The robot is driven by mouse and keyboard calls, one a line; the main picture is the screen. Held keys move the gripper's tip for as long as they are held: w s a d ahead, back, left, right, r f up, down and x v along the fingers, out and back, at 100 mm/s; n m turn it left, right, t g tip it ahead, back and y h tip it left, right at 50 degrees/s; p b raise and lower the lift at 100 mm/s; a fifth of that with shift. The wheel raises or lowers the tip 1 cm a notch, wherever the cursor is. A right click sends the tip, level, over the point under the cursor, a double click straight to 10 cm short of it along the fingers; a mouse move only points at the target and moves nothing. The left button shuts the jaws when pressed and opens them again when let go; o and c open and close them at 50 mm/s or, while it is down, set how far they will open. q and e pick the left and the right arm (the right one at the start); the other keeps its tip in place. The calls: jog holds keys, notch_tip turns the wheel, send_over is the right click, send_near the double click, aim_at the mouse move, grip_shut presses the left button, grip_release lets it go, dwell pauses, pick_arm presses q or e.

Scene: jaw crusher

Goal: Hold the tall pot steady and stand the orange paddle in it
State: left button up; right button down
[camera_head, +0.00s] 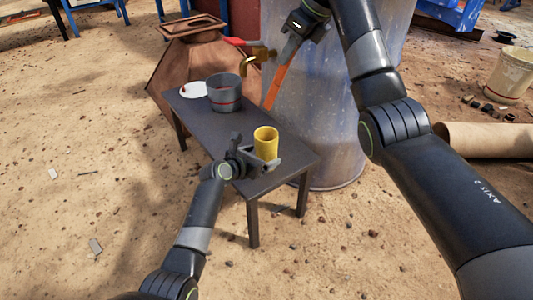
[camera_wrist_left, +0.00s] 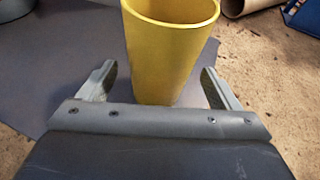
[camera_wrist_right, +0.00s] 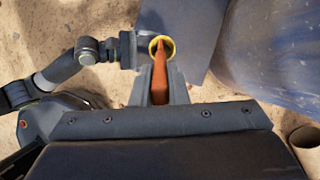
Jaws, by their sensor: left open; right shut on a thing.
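The tall yellow pot (camera_head: 266,147) stands upright on the near right end of the dark table (camera_head: 293,155). My left gripper (camera_head: 257,153) is open around the pot's lower part. In the left wrist view the pot (camera_wrist_left: 168,50) is between its fingers, with gaps on both sides. My right gripper (camera_head: 283,62) is shut on the orange paddle (camera_head: 274,90), which hangs tilted down above the table's far side. In the right wrist view the paddle (camera_wrist_right: 159,82) points down, its tip overlapping the pot's mouth (camera_wrist_right: 168,44); I cannot tell whether it is inside.
A grey pot with a red band (camera_head: 224,103) and a white plate (camera_head: 191,90) are on the table's far end. A large blue-grey drum (camera_head: 330,120) stands close behind the table. A brass tap with a red lever (camera_head: 238,42) is near the paddle.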

pick_arm(q)
jog(key=shift+x, duration=1.8)
jog(key=c, duration=1.1)
pick_arm(e)
jog(key=n, duration=0.1)
jog(key=a+f+n, duration=0.1)
jog(key=n, duration=0.1)
jog(key=f+n, duration=0.1)
jog(key=shift+w+a+f+n+h, duration=0.1)
jog(key=shift+w+a+n+h, duration=0.05)
jog(key=shift+a+n+h, duration=0.2)
notch_tip(320, 180, down, 15)
jog(key=a+n+g, duration=0.1)
jog(key=n, duration=0.3)
jog(key=shift+a+r+h, duration=0.2)
jog(key=shift+a+h, duration=0.05)
jog(key=shift+h, duration=0.2)
